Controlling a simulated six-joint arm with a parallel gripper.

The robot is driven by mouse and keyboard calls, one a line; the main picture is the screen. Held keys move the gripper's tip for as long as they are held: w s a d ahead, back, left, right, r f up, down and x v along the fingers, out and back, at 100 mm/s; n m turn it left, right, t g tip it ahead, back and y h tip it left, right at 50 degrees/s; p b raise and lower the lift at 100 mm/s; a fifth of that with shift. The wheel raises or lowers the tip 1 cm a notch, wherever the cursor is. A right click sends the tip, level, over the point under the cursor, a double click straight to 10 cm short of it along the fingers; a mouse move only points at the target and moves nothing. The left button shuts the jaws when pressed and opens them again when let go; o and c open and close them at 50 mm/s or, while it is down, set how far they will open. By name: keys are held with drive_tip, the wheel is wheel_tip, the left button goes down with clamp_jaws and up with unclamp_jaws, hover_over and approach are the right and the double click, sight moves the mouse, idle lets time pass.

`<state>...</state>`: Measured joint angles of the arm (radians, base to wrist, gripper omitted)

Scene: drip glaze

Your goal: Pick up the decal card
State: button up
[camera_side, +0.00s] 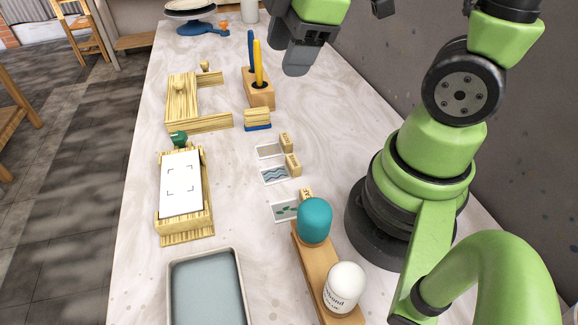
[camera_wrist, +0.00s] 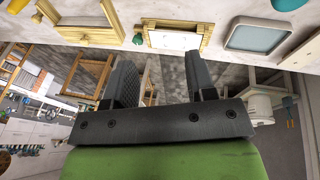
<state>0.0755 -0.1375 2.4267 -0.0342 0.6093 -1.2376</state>
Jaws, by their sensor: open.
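Three small decal cards lie in a column on the table in the side view, each beside a small wooden block. The far card (camera_side: 269,151) is greyish, the middle card (camera_side: 275,175) has blue wavy lines, and the near card (camera_side: 284,210) has green marks. My gripper (camera_side: 297,68) is raised at the top of the side view, apart from the cards. In the wrist view my gripper (camera_wrist: 160,55) has its fingers spread with nothing between them. I cannot make out any card there.
A white tile (camera_side: 181,183) with corner marks rests in a wooden frame. A blue-grey tray (camera_side: 174,292), a wooden stand (camera_side: 315,270) with teal and white-topped items, a pen block (camera_side: 258,92) and a wooden jig (camera_side: 203,124) surround the cards. The table between tile and cards is clear.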

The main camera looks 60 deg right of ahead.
wheel_tip(320, 180, down, 8)
drive_tip(key=w+d+n+g, duration=0.2)
drive_tip(key=n, duration=0.8)
drive_tip(key=n+g, duration=0.2)
drive_tip(key=n, duration=0.5)
approach(292, 158)
drive_tip(key=shift+w+a, duration=0.1)
drive_tip(key=shift+f, duration=0.45)
drive_tip(key=shift+a+f, duration=0.1)
drive_tip(key=shift+f, duration=4.5)
drive_tip(key=shift+c, duration=0.2)
clamp_jaws()
